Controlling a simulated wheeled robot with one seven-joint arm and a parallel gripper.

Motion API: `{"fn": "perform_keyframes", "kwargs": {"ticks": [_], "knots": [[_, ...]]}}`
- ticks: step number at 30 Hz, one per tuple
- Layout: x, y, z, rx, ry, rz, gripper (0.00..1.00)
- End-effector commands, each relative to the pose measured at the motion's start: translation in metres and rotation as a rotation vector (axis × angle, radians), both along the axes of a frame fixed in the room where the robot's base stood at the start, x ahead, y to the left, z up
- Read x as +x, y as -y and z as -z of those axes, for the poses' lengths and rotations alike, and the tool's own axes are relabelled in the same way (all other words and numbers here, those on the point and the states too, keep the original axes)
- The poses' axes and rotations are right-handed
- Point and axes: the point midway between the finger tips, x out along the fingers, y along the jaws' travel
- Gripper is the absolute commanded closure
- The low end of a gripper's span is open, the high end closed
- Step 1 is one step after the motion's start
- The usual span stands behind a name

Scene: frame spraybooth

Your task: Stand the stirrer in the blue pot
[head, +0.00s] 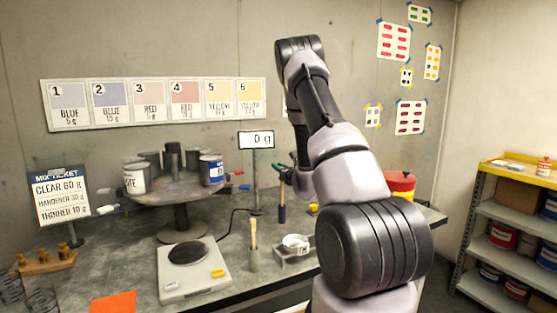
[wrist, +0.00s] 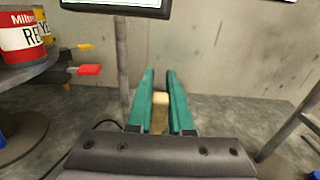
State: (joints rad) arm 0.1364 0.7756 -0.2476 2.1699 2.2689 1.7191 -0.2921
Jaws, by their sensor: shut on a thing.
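My gripper (head: 284,175) is above the back of the bench, to the right of the display. Its green fingers, also in the wrist view (wrist: 160,80), are shut on the stirrer. The stirrer (head: 282,212) hangs roughly upright below the fingers, with a dark blue lower part; its pale wooden top (wrist: 159,112) shows between the fingers in the wrist view. The pot with a blue label (head: 211,170), which looks like the blue pot, stands on the right side of the round raised stand, left of and apart from my gripper. Its inside is hidden.
The round stand (head: 172,190) carries several other pots and has coloured levers at its rim. A 0 g display (head: 256,139) on a post stands between stand and gripper.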

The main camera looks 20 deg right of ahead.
Motion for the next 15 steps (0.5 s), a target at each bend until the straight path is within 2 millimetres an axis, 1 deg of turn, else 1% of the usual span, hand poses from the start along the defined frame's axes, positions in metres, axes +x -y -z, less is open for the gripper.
{"fn": "perform_keyframes", "kwargs": {"ticks": [1,7,12,15], "knots": [[0.000,0.000,0.008,0.000,-0.003,-0.001,1.00],[0.000,0.000,0.031,0.000,-0.003,0.000,1.00],[0.000,0.000,0.046,0.001,-0.002,0.000,1.00],[0.000,0.000,0.051,0.000,0.000,0.000,1.00]]}}
